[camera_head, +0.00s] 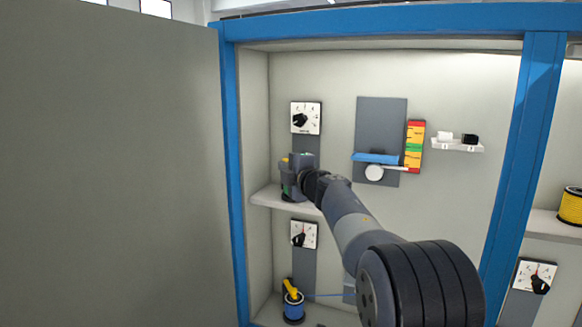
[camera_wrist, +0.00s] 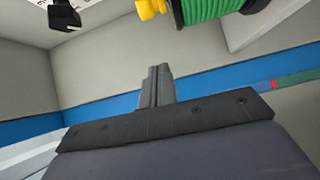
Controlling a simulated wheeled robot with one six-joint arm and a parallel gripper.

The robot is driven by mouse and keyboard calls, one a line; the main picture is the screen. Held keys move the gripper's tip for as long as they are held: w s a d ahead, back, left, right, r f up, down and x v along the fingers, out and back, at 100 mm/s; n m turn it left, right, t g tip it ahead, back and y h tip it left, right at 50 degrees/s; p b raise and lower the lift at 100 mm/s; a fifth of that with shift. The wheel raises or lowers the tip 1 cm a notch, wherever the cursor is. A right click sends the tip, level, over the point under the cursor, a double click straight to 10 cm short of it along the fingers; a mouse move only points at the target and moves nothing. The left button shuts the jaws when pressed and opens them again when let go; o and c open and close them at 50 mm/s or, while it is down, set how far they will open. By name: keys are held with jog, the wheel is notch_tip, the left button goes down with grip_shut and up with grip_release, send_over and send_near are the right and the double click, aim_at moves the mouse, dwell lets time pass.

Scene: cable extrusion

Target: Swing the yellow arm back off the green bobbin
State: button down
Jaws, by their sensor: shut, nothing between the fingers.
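The green bobbin (camera_wrist: 208,10) shows at the top edge of the wrist view, cut off by the frame. A part of the yellow arm (camera_wrist: 150,8) shows just left of it; I cannot tell whether it touches the bobbin. My gripper (camera_wrist: 159,70) is shut and empty, with its fingertips below the bobbin in that picture and apart from it. In the head view my gripper (camera_head: 300,162) is at the left shelf and hides most of the bobbin. Only a small bit of the yellow arm (camera_head: 284,160) shows there.
The shelf (camera_head: 268,196) lies under the gripper. A dial (camera_head: 306,118) is above and another (camera_head: 304,234) below. A blue bobbin (camera_head: 293,307) with its own yellow arm (camera_head: 291,289) stands lower down. The cabinet's blue post (camera_head: 232,150) and a grey panel (camera_head: 110,160) are left.

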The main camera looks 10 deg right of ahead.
jog(key=w, duration=0.1)
jog(key=w+d+p, duration=0.1)
jog(key=w, duration=0.1)
jog(key=w+d+p, duration=0.1)
jog(key=w, duration=0.1)
jog(key=shift+w, duration=0.25)
jog(key=shift+d, duration=0.1)
dwell(0.3)
